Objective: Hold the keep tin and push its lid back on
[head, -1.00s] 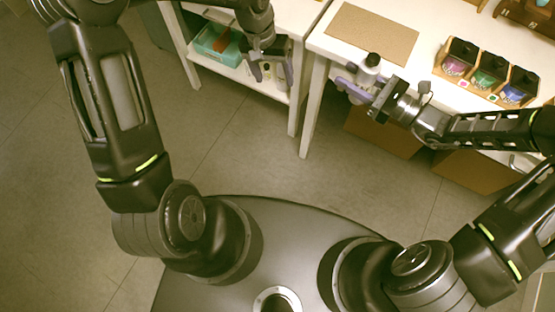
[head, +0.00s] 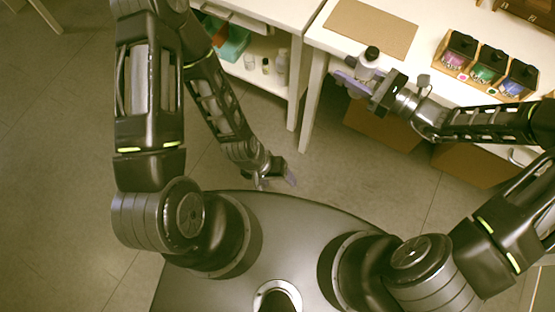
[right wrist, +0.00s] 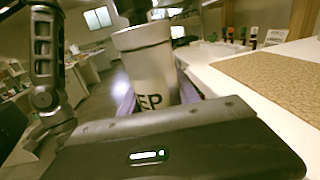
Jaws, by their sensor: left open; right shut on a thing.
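The keep tin (head: 365,68) is a pale grey-white can with a dark lid (head: 372,52) on its top. In the right wrist view the tin (right wrist: 146,68) stands nearly upright and shows the letters "EP". A dark part, likely the lid, is at its top, cut by the frame edge; I cannot tell how firmly it sits. My right gripper (head: 358,80) is shut around the tin, held just off the front edge of the table. My left gripper (head: 276,178) is open and empty, low over the floor near my base, well away from the tin.
A brown mat (head: 370,30) lies on the white table. To its right a wooden rack (head: 488,72) holds dark-topped compartments with purple, green and blue contents. A second white table (head: 285,12) at the left has a lower shelf with a teal bin (head: 236,45) and small bottles.

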